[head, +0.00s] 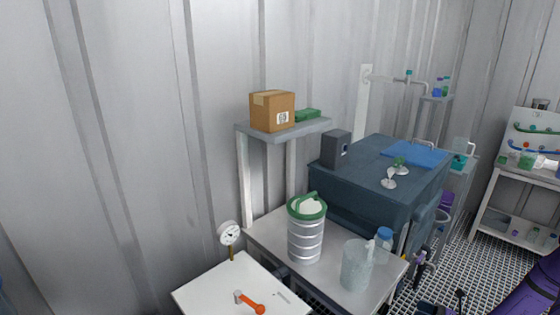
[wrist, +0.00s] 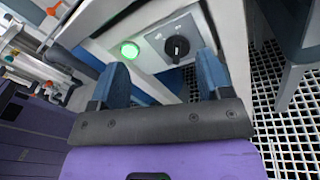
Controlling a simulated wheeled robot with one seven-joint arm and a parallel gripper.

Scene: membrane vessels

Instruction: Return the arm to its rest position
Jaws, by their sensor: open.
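My gripper (wrist: 165,85) shows in the wrist view with its two blue fingers spread apart and nothing between them. Beyond the fingers is a light panel with a lit green button (wrist: 129,50) and a black rotary knob (wrist: 177,46). I cannot tell whether the fingers touch the panel. In the head view a purple part of my arm (head: 530,290) shows at the lower right corner, and my gripper is not visible there.
A metal bench holds a ribbed vessel (head: 305,235) with a green rim and a clear jug (head: 356,266). A dark blue cabinet (head: 375,180) stands behind. A white box (head: 215,290) with a gauge (head: 229,234) and orange-handled valve is at front. Grated floor (head: 470,260) is open at right.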

